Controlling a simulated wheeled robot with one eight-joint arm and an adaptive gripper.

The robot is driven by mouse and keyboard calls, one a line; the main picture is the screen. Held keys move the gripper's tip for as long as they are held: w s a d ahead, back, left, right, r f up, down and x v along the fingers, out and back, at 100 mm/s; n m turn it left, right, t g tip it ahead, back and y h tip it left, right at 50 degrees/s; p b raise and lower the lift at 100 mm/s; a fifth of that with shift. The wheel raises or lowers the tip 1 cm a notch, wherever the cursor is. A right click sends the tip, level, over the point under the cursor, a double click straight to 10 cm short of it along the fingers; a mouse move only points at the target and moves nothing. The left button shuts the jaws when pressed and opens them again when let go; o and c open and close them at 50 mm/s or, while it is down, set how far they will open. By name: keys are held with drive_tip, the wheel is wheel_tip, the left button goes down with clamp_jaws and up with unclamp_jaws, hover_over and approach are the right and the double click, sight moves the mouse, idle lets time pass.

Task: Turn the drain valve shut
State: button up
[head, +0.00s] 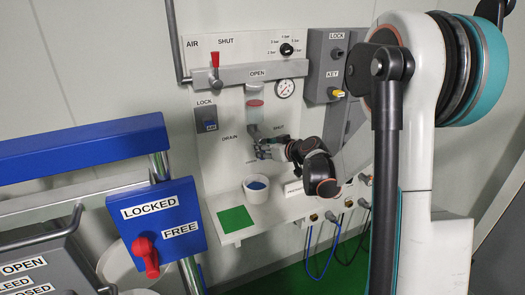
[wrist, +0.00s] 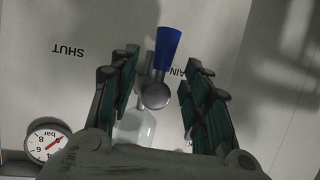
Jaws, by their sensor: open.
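The drain valve shows in the wrist view as a round grey hub (wrist: 156,96) with a blue handle (wrist: 168,46). The handle points to the top of that picture, leaning slightly right. My gripper (wrist: 158,72) is open, with one finger on each side of the hub and handle; gaps show on both sides. How deep the fingers reach around the handle I cannot tell. In the head view my gripper (head: 262,149) is at the panel between the DRAIN and SHUT labels and largely hides the valve. The SHUT label (wrist: 69,49) appears upside down in the wrist view.
A pressure gauge (head: 284,88) and a red-handled air valve (head: 215,65) are higher on the panel. A white cup (head: 256,190) and a green pad (head: 235,219) are on the shelf below. A grey key box (head: 326,65) is at upper right. A blue LOCKED/FREE box (head: 165,215) stands in front left.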

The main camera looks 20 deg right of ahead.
drive_tip(key=shift+x, duration=1)
clamp_jaws()
